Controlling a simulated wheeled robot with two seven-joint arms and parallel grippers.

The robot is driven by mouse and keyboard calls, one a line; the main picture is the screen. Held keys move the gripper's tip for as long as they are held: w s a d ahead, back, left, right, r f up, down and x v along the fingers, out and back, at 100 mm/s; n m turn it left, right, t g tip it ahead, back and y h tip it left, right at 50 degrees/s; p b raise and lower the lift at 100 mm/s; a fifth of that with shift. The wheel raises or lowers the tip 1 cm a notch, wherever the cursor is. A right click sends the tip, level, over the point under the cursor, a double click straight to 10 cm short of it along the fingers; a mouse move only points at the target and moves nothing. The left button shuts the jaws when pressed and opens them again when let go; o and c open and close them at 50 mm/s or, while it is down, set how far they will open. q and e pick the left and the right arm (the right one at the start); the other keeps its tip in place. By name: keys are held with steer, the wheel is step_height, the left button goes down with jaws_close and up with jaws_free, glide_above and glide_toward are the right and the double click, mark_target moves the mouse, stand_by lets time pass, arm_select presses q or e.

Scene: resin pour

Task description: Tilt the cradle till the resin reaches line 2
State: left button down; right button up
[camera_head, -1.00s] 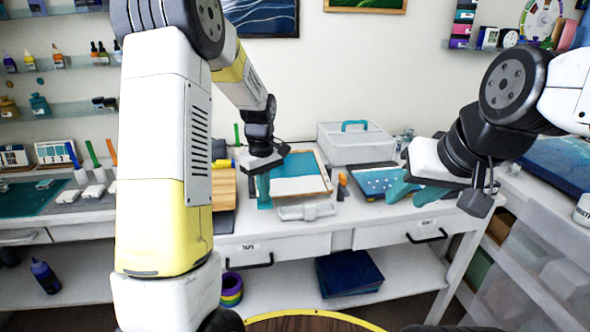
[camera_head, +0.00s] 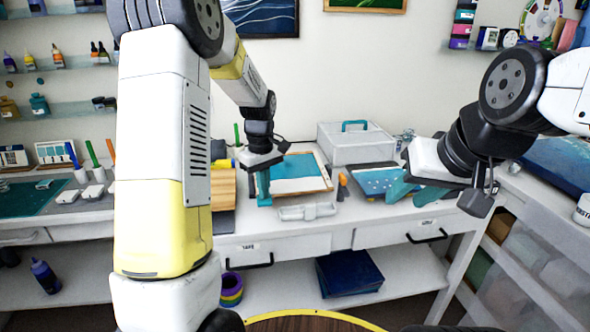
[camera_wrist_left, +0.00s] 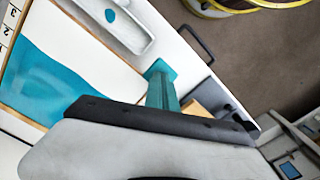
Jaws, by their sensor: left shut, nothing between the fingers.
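The cradle looks like a wooden-framed panel (camera_head: 326,185) on the white bench, with teal resin (camera_head: 300,166) across part of its white surface. In the left wrist view, the resin (camera_wrist_left: 45,85) covers a slanted band inside the wooden frame, and a numbered scale (camera_wrist_left: 8,30) runs along the upper left edge. I cannot tell exactly where the resin stands against line 2. My left gripper (camera_head: 264,190) is shut and empty at the panel's left front corner; its teal fingers show in the wrist view (camera_wrist_left: 160,90). Whether they touch the frame is unclear. My right gripper (camera_head: 414,190) is open and empty.
A white tray (camera_head: 307,211) lies in front of the panel. A white box with a teal handle (camera_head: 355,146) stands behind. A wooden board (camera_head: 222,188) is left of the panel.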

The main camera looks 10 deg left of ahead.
arm_select(q)
steer(key=shift+r, duration=2.55)
steer(key=shift+r, duration=0.1)
steer(key=s+r+m+t+h, duration=0.1)
steer(key=s+r+m+t, duration=0.25)
steer(key=s+r, duration=0.6)
steer(key=s+d+r+m+t, duration=0.1)
steer(key=s+m, duration=0.2)
steer(key=s, duration=0.4)
steer(key=s+d+r+m+t+h, duration=0.1)
steer(key=s+m, duration=0.2)
steer(key=s, duration=0.4)
steer(key=shift+s+r+t, duration=0.25)
steer(key=shift+s+t, duration=0.1)
steer(key=shift+s, duration=0.05)
steer(key=shift+d, duration=0.1)
